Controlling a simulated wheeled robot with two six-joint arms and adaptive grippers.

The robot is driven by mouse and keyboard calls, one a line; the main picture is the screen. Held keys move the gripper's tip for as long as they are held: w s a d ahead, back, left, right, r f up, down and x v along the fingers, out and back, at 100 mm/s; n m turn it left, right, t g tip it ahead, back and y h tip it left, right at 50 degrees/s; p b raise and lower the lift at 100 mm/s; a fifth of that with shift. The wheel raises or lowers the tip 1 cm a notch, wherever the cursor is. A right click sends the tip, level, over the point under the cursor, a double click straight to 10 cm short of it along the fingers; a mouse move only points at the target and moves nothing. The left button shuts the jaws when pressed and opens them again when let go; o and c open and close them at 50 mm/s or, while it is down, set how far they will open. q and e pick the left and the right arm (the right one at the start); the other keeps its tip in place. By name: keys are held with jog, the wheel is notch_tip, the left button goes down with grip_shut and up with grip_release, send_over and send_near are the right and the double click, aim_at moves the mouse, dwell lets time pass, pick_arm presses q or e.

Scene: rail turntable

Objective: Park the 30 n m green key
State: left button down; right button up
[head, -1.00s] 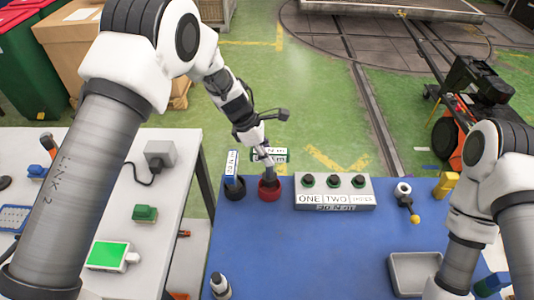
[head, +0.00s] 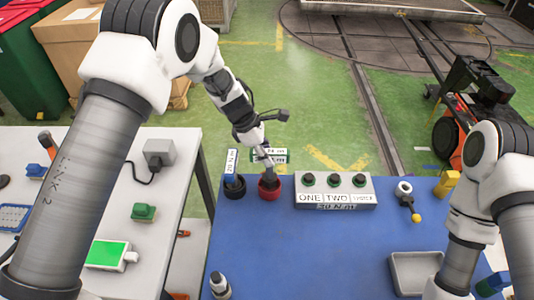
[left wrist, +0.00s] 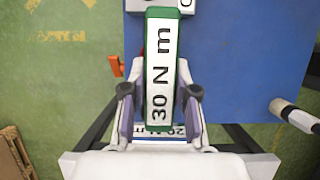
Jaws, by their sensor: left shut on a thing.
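A blue key with a white label (head: 232,167) stands upright in the black cup (head: 234,190) just left.
A grey box marked ONE and TWO (head: 335,195) with several dark green-ringed tops stands right of the red cup. The middle of the blue table (head: 310,250) is clear.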

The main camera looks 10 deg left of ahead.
aim_at(267, 177)
pick_arm(q)
jog(key=shift+f+b, duration=1.65)
jog(key=shift+f, duration=0.5)
jog(key=c, duration=0.8)
grip_release()
jog(key=v, duration=1.2)
jog(key=shift+d+r, duration=0.1)
